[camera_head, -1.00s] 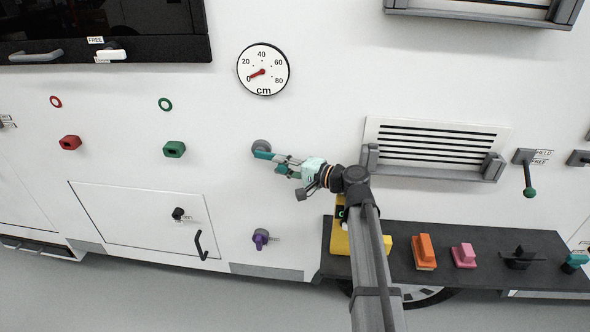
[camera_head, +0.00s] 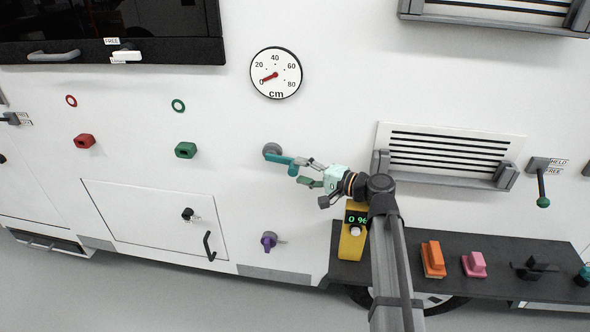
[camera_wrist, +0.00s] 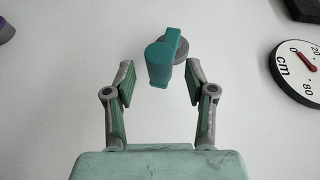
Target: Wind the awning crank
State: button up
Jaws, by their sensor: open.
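The awning crank is a teal arm and handle (camera_head: 281,159) on a round grey hub (camera_head: 272,149) on the white motorhome wall, below the dial. In the wrist view the teal crank handle (camera_wrist: 159,63) lies just beyond and between the fingertips, with the grey hub (camera_wrist: 181,48) behind it. My gripper (camera_head: 306,171) is open and empty to the right of the crank. In the wrist view my gripper (camera_wrist: 158,84) shows a clear gap between its fingers and the handle. The round cm dial (camera_head: 276,73) has its red needle near 0.
A purple knob (camera_head: 269,241) sits below the crank, and a green fitting (camera_head: 186,150) to its left. A dark shelf (camera_head: 400,275) at right holds a yellow device (camera_head: 352,245), an orange block (camera_head: 432,259) and a pink block (camera_head: 474,264). A vent (camera_head: 455,148) is right of my arm.

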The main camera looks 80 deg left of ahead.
jog(key=v, duration=0.8)
jog(key=shift+w+d, duration=0.15)
jog(key=shift+w, duration=0.05)
